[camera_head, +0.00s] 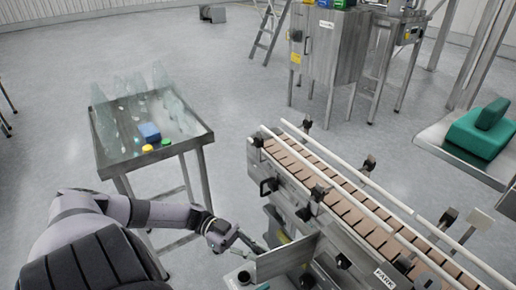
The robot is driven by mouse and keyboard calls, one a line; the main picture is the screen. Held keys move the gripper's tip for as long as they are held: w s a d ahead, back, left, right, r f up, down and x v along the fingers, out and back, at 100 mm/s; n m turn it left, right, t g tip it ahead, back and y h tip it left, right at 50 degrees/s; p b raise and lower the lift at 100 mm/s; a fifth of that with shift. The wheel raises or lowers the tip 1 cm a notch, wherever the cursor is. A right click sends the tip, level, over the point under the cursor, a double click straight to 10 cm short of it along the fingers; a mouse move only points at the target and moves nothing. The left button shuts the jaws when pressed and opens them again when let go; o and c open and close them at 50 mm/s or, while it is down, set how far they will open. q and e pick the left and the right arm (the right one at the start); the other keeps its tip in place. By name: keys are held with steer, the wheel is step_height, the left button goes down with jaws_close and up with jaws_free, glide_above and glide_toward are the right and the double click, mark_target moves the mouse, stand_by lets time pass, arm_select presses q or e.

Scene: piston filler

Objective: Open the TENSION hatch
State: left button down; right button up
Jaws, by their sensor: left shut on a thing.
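A grey metal hatch panel (287,258) stands swung out from the side of the conveyor in the head view. Behind it the conveyor's side is open, with something green and yellow inside. No TENSION lettering is legible on the panel. My left gripper (256,246) is at the panel's upper left edge. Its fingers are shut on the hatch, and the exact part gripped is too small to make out. The right gripper is not in view.
The conveyor (345,185) has brown slats, white rails and black clamps; a label reading PARK (384,279) is on its side. A metal table (204,137) with clear bags, a blue block and small caps stands left. Open floor separates them. A cabinet (325,45) stands behind.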

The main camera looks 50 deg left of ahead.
arm_select(q)
steer(key=c, duration=1.7)
jaws_free()
steer(key=v, duration=1.2)
steer(key=shift+f, duration=0.1)
